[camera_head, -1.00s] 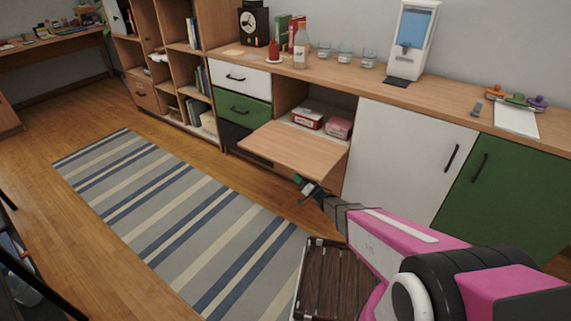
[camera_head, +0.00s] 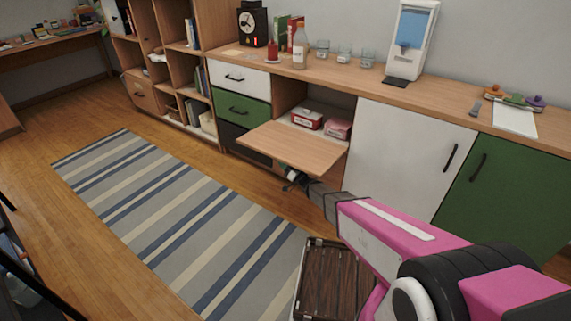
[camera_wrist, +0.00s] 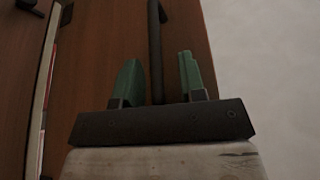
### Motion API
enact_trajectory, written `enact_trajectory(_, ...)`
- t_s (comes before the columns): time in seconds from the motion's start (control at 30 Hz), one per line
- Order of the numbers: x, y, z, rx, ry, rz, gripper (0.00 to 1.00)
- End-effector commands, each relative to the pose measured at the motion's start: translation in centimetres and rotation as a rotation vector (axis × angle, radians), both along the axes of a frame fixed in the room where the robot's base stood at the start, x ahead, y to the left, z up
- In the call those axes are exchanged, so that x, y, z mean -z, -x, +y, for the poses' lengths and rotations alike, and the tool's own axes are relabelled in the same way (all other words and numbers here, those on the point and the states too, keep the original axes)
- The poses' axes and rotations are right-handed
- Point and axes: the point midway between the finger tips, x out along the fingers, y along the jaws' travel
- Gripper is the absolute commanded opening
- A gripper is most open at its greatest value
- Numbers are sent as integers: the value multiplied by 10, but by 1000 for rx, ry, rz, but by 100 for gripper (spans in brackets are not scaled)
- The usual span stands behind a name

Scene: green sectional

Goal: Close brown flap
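The brown flap (camera_head: 292,147) of the low cabinet hangs open, about level, in the head view. My gripper (camera_head: 289,177) is at its front edge, partly hidden beneath it. In the wrist view, the flap's brown underside (camera_wrist: 98,60) fills the left and middle. A dark bar handle (camera_wrist: 156,45) on it runs between the two green fingers of my gripper (camera_wrist: 159,80). The fingers are apart, one on each side of the handle, with gaps showing. Whether any part touches the flap I cannot tell.
Red and pink boxes (camera_head: 307,119) sit in the open compartment. A white door (camera_head: 400,150) and a green door (camera_head: 500,180) are to the right, with drawers (camera_head: 243,108) to the left. A dark slatted crate (camera_head: 335,280) is below my arm. The striped rug (camera_head: 175,215) is clear.

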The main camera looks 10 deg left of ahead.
Motion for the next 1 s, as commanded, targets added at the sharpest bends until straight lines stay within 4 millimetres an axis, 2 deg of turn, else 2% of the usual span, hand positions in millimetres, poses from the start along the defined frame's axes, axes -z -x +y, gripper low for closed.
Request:
enact_trajectory(0.03,-1,0,0,0,-2,-1,24)
enact_trajectory(0.1,-1,0,0,1,-2,-1,1)
enact_trajectory(0.13,-1,0,0,-1,-2,0,0)
enact_trajectory(0.77,-5,1,-1,-1,-8,11,0)
enact_trajectory(1.0,-12,2,-1,-2,-20,35,0)
